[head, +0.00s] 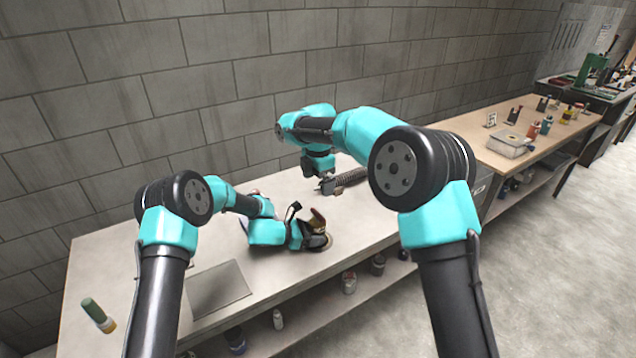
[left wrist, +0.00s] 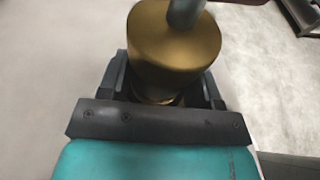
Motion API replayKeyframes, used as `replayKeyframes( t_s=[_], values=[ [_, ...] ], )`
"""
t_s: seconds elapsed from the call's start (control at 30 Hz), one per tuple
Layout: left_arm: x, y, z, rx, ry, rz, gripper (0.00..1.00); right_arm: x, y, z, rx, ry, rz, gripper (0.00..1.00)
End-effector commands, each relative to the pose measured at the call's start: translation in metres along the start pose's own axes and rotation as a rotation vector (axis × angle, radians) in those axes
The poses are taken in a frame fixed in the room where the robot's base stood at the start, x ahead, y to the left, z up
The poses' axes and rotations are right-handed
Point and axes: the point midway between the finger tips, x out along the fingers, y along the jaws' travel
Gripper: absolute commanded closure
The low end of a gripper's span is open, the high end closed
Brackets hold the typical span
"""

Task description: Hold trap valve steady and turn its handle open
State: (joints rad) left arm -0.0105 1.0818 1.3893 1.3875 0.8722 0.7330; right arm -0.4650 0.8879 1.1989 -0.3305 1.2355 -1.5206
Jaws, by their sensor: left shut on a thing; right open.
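The trap valve (head: 317,220) is a brass-coloured piece standing on the bench, partly hidden by my left gripper. In the left wrist view its round brass body (left wrist: 172,45) fills the top middle, with a grey stem (left wrist: 186,10) above it. My left gripper (head: 312,238) is shut on the valve body, with a dark finger on either side in the left wrist view (left wrist: 165,88). I cannot make out the handle clearly. My right gripper (head: 322,184) is open, pointing down over the bench behind the valve, apart from it.
A dark ribbed tube (head: 352,178) lies beside my right gripper. A flat grey panel (head: 216,288) and a green-and-tan cylinder (head: 98,314) lie on the bench's left part. A block wall stands behind. Another bench with several small items (head: 510,143) is at right.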

Motion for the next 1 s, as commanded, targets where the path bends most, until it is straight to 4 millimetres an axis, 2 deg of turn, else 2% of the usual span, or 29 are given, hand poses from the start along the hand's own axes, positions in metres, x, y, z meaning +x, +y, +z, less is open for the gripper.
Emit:
replayKeyframes(
  t_s=[0.1, 0.13, 0.43, 0.77, 1.0],
  values=[
    [0.000, 0.000, 0.000, 0.000, 0.000, 0.000, 0.55, 0.000, 0.000, 0.000, 0.000, 0.000, 0.000, 0.02],
    [0.000, 0.000, 0.000, 0.000, 0.000, 0.000, 0.41, 0.000, 0.000, 0.000, 0.000, 0.000, 0.000, 0.02],
    [0.000, 0.000, 0.000, 0.000, 0.000, 0.000, 0.12, 0.000, 0.000, 0.000, 0.000, 0.000, 0.000, 0.02],
    [-0.003, 0.000, 0.000, 0.000, 0.000, 0.000, 0.12, 0.000, 0.000, 0.000, 0.000, 0.000, 0.000, 0.02],
    [-0.029, 0.001, 0.001, -0.001, -0.001, 0.003, 0.12, 0.000, 0.000, 0.000, 0.000, 0.000, 0.000, 0.02]
  ],
)
